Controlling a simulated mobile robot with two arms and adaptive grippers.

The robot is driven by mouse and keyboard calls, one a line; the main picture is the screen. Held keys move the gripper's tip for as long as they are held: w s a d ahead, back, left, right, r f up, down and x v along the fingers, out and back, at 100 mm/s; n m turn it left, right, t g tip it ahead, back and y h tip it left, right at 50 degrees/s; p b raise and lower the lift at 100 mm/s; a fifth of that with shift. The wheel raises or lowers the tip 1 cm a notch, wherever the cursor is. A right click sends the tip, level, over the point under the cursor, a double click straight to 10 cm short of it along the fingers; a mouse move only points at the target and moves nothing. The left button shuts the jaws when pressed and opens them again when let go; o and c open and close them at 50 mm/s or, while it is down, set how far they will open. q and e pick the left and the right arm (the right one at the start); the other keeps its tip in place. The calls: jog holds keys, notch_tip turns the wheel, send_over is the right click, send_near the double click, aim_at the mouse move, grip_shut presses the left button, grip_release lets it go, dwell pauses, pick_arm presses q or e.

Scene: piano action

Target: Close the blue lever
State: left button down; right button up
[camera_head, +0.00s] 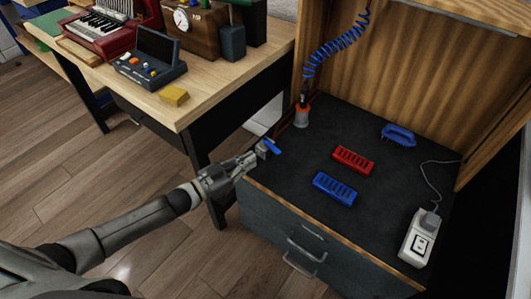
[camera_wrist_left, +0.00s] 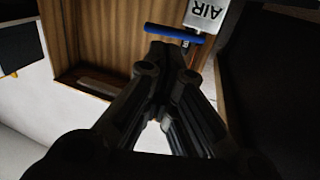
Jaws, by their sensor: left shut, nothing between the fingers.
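The blue lever (camera_head: 273,147) sits at the front left corner of the dark cabinet top. In the left wrist view it is a blue bar (camera_wrist_left: 174,33) lying across the picture, beside a light plate marked AIR (camera_wrist_left: 205,14). My left gripper (camera_head: 255,157) is close to the lever, on its near left side. In the left wrist view its fingers (camera_wrist_left: 165,65) are together and empty, just below the lever; I cannot tell whether they touch it. The lever's mount is partly hidden. My right gripper is in neither view.
The cabinet top (camera_head: 270,175) holds a red block (camera_head: 353,160), a blue block (camera_head: 334,189), a blue-handled brush (camera_head: 398,135) and a power strip (camera_head: 417,238). A coiled blue hose (camera_head: 337,50) hangs above. A cluttered wooden desk (camera_head: 205,95) stands to the left.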

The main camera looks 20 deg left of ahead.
aim_at(271, 146)
pick_arm(q)
jog(key=shift+b+x, duration=0.45)
jog(key=shift+x, duration=2.75)
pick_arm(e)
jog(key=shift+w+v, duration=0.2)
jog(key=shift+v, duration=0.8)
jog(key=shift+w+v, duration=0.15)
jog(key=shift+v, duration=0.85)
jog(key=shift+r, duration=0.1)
pick_arm(q)
jog(key=n+t+y+p, duration=0.1)
jog(key=d+n+y+p, duration=0.1)
jog(key=y+p, duration=0.1)
jog(key=shift+w+d+t, duration=0.1)
jog(key=shift+w+t, duration=0.1)
jog(key=shift+t, duration=0.2)
jog(key=shift+w+d, duration=0.15)
jog(key=shift+d, duration=0.05)
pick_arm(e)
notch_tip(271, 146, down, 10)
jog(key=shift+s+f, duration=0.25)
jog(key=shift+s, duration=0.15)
